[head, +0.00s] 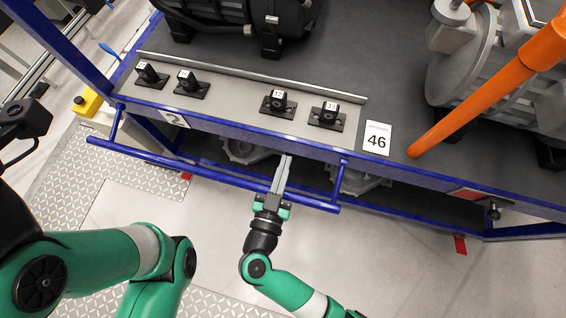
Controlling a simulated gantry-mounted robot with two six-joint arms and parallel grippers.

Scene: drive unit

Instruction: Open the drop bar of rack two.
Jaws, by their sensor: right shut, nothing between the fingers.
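The blue drop bar (180,163) runs along the front of the rack whose edge carries the label 2 (172,118). A short blue link at each end joins it to the rack's blue front edge. It stands out in front of that edge, and I cannot tell its exact height. My right gripper (285,160) is shut and empty. Its fingers cross over the bar towards its right end and point at the rack; I cannot tell whether they touch it. My left arm comes in at the left, but its gripper is not in view.
Grey metal castings (247,150) lie below, behind the bar. An orange bar (490,92) slants across the right. The floor in front is clear.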

